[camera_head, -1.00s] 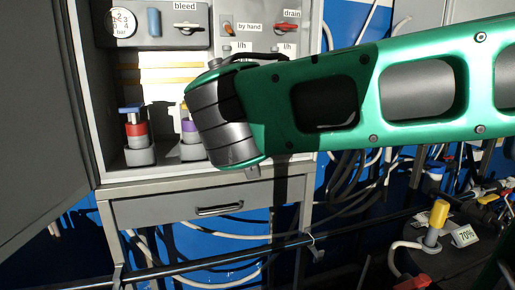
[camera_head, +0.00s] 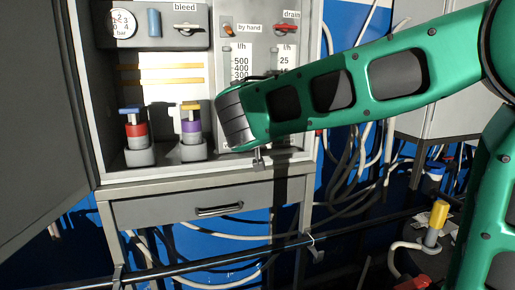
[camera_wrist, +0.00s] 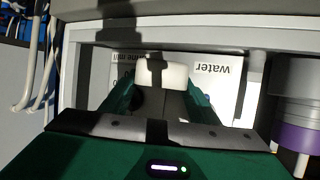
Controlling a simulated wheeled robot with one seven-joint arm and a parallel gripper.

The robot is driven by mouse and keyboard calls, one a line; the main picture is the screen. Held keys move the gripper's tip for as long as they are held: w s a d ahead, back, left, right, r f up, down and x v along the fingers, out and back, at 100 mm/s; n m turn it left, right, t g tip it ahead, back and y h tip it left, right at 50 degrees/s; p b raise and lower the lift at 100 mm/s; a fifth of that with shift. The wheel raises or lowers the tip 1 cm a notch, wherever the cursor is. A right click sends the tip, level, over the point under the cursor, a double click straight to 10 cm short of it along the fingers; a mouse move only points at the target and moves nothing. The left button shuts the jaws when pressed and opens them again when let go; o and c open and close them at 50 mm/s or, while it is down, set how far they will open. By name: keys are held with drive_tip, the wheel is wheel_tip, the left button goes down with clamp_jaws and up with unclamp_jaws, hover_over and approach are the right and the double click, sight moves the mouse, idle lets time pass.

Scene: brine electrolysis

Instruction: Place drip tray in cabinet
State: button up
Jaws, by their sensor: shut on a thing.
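My gripper (camera_wrist: 160,84) is shut in the wrist view, its two green fingers on either side of a pale, rounded block, taken to be the drip tray (camera_wrist: 163,74). Most of the held thing is hidden by the gripper body. In the head view my arm reaches in from the right, and its dark wrist covers the fingers and the held thing. The open cabinet (camera_head: 101,150) stands at the left, its wrist at the lower right of the opening. In the wrist view a white panel marked "water" (camera_wrist: 218,70) lies behind the fingers, upside down.
A red and a purple blue- or yellow-topped plug, the red one (camera_head: 135,129) and the purple one (camera_head: 191,125), stand in grey holders inside. The open door (camera_head: 45,110) is at left. A drawer (camera_head: 190,206) lies below. Hoses hang at right.

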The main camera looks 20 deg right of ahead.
drive_tip(key=shift+w+d+f, duration=0.1)
drive_tip(key=shift+w+f, duration=0.1)
drive_tip(key=shift+f, duration=0.6)
drive_tip(key=shift+w+f, duration=0.15)
drive_tip(key=shift+f, duration=0.6)
drive_tip(key=shift+f, duration=0.1)
drive_tip(key=o, duration=0.8)
drive_tip(key=shift+o, duration=0.2)
drive_tip(key=v, duration=1.2)
drive_tip(key=shift+r, duration=0.2)
